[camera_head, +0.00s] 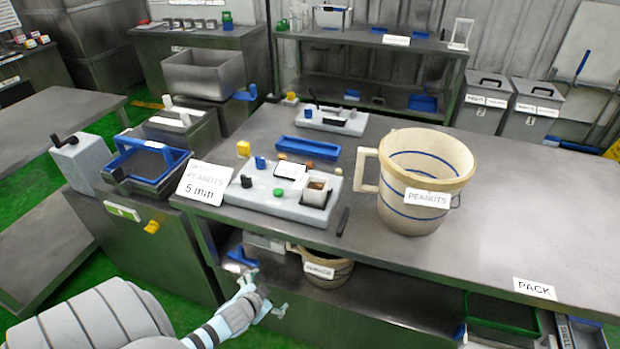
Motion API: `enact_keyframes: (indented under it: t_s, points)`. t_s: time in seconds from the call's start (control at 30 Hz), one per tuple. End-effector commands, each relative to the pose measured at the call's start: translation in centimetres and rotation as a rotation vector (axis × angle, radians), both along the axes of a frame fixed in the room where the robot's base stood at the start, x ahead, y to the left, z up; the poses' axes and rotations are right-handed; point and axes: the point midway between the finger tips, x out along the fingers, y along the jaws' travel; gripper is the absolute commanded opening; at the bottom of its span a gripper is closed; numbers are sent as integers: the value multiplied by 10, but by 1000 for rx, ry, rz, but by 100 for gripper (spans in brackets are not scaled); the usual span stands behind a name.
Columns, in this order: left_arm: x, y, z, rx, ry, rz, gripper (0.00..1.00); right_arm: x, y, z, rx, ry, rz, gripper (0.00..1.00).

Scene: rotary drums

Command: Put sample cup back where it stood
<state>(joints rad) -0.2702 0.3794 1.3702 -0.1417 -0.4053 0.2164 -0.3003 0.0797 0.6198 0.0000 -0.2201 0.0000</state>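My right gripper is out of view.
A large cream bucket labelled PEANUTS (425,185) stands right of the board. A black marker-like bar (343,222) lies between them. A PEANUTS 5 min sign (206,183) stands at the table's left edge. A smaller bucket (328,268) sits on the lower shelf. The table's right side is mostly clear.

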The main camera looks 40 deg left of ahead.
Motion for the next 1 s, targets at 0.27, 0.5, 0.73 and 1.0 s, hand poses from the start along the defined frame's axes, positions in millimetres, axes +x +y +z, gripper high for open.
enact_keyframes:
  t_s: [0.27,0.5,0.73,1.0]
  points:
    - [95,-34,289,-145,-570,112,96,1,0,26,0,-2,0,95]
    - [121,-17,279,-247,-600,231,96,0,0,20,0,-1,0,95]
    - [170,-1,263,-247,-598,227,96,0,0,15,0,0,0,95]
    - [207,16,252,-249,-597,228,96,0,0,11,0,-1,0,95]
